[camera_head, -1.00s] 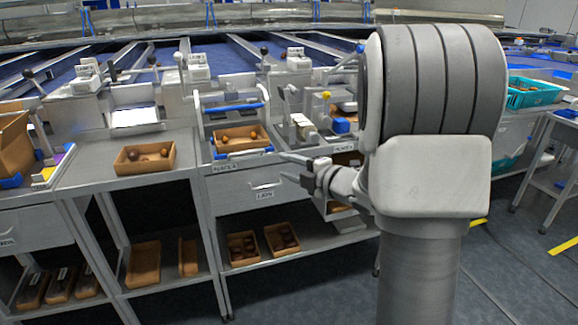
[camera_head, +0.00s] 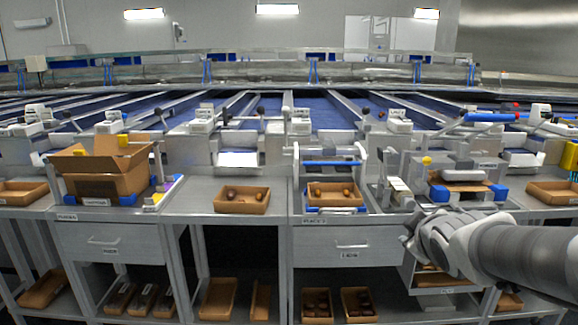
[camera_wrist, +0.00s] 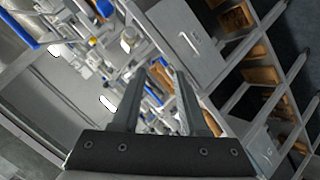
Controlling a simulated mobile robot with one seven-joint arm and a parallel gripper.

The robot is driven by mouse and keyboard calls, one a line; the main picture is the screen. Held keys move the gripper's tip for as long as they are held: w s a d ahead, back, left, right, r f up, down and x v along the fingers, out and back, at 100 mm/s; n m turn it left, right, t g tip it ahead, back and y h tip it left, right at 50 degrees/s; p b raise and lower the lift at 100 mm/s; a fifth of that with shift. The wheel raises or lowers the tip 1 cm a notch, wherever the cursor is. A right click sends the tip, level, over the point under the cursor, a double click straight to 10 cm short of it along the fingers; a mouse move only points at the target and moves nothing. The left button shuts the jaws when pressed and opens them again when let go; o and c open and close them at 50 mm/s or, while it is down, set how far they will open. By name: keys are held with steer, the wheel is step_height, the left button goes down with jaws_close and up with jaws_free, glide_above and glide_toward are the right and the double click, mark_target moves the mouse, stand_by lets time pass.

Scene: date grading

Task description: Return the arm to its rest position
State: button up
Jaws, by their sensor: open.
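My gripper (camera_head: 408,236) is at the right of the head view, in front of the bench by the right-hand scale station. My arm reaches in from the right edge. In the wrist view my gripper (camera_wrist: 158,80) shows two dark fingers set apart with nothing between them. Beyond the fingers, the bench and its shelves appear tilted and blurred. In the head view the fingertips are small and partly turned away.
A shallow tray with dates (camera_head: 242,200) stands on the bench, and another date tray (camera_head: 334,208) sits under a blue-barred frame. An open cardboard box (camera_head: 105,180) stands at the left. A drawer (camera_head: 346,247) is below the bench. Lower shelves hold several trays.

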steer(key=s+a+f+m+g+y+p, duration=0.1)
steer(key=s+a+m+g, duration=0.3)
steer(key=s, duration=0.7)
steer(key=s+a+f+m+g+y+p, duration=0.15)
steer(key=s+a+m, duration=0.35)
steer(key=s, duration=0.5)
step_height(320, 180, up, 19)
steer(key=n+p, duration=0.1)
steer(key=p, duration=1.7)
steer(key=shift+a+g, duration=0.35)
